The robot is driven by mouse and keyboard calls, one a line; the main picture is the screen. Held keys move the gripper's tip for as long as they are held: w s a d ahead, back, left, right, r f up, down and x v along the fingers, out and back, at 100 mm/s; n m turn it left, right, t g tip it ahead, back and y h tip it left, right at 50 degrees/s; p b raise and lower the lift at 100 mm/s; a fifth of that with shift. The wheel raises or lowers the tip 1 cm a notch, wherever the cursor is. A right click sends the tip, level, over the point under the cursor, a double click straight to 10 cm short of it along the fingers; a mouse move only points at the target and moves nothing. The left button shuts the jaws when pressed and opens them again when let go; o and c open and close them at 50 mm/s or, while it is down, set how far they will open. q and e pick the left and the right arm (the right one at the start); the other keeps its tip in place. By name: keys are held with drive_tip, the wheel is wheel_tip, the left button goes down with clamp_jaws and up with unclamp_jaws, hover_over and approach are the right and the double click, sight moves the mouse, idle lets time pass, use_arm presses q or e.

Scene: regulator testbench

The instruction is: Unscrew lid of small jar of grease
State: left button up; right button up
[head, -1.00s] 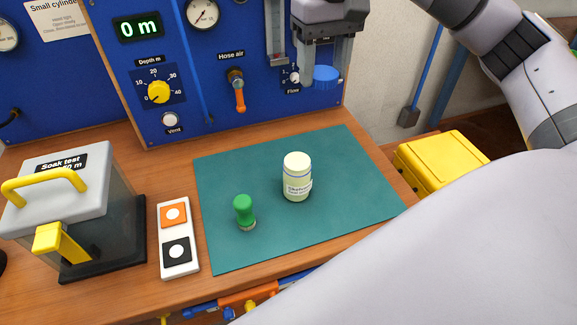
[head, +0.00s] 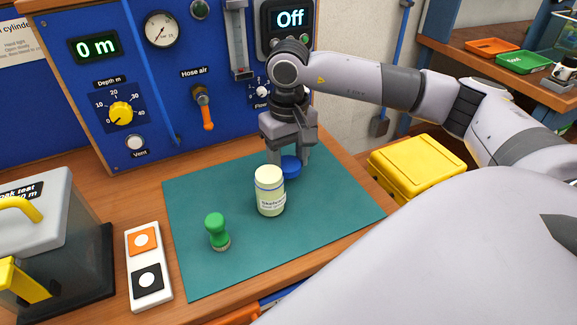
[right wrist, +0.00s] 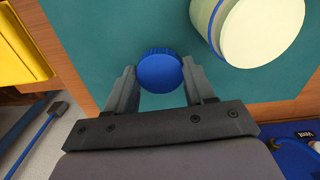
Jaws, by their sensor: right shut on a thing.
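In the right wrist view the ribbed lid (right wrist: 158,72) sits between the two fingertips. I cannot tell whether the lid touches the mat. My left gripper is not in view.
A green-handled tool (head: 215,228) stands on the mat left of the jar. A two-button box (head: 149,268) and a lidded tank (head: 45,225) are further left. A yellow case (head: 420,170) is at the right. The blue panel (head: 165,85) rises behind. The mat's right part is clear.

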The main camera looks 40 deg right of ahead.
sight(288, 163)
drive_tip(key=shift+f, duration=1.2)
drive_tip(key=shift+f, duration=0.2)
drive_tip(key=o, duration=1.2)
drive_tip(key=shift+r, duration=0.1)
drive_tip(key=shift+c, duration=0.2)
wheel_tip(288, 163, up, 12)
drive_tip(key=shift+r, duration=0.15)
